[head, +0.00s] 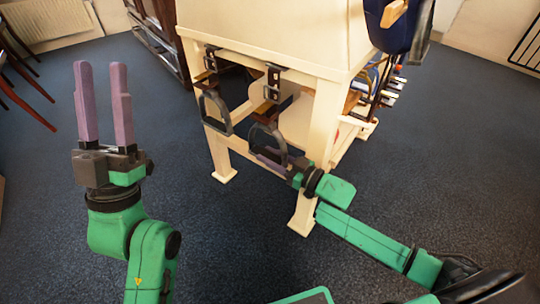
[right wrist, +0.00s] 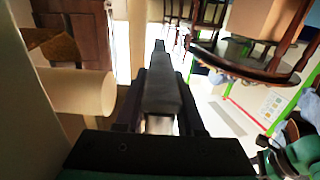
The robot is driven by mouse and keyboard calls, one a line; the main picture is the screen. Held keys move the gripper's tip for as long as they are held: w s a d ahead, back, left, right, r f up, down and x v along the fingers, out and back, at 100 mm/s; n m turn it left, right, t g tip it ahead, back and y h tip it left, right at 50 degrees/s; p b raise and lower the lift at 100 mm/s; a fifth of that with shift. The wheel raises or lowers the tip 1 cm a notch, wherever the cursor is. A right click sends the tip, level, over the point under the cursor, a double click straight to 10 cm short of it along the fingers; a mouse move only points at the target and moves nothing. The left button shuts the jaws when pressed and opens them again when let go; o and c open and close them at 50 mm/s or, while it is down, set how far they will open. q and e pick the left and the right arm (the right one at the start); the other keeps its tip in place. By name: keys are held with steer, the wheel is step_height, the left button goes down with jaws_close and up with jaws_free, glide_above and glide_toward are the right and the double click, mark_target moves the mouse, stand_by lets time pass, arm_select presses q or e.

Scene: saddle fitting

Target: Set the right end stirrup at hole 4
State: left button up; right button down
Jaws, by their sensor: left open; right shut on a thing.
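The right end stirrup (head: 253,133), a dark grey loop, hangs below a dark strap with a buckle (head: 272,78) on the cream stand's front. My right gripper (head: 270,163) is shut on the lower part of this stirrup. In the right wrist view a grey bar of the stirrup (right wrist: 162,98) lies between the dark fingers. The left stirrup (head: 226,120) hangs free under its own strap and buckle (head: 211,58). My left gripper (head: 103,85) is open and empty, fingers up, well left of the stand. The strap holes are too small to make out.
The cream stand (head: 310,150) has legs on the dark blue carpet (head: 400,160). A dark blue container (head: 392,28) hangs at its upper right. A rack with several tools (head: 385,90) stands behind. Dark chairs (head: 20,85) are at far left. The floor around my left gripper is clear.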

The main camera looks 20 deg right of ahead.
mark_target(266, 130)
steer(key=shift+r+p, duration=0.75)
steer(key=shift+r, duration=0.05)
steer(key=shift+r+p, duration=0.5)
steer(key=shift+p, duration=0.15)
arm_select(q)
steer(key=w+d+f+n+g+y, duration=0.1)
steer(key=f+g, duration=0.3)
steer(key=f, duration=1)
steer(key=w+d+f+n+g+y, duration=0.2)
steer(key=d+f+g+y, duration=0.1)
steer(key=f, duration=1.1)
steer(key=shift+f+n+g+y, duration=0.3)
steer(key=shift+g+y, duration=0.4)
steer(key=shift+g, duration=0.2)
arm_select(e)
steer(key=c, duration=0.5)
jaws_free()
arm_select(q)
steer(key=shift+r, duration=0.1)
arm_select(e)
steer(key=shift+s, duration=0.1)
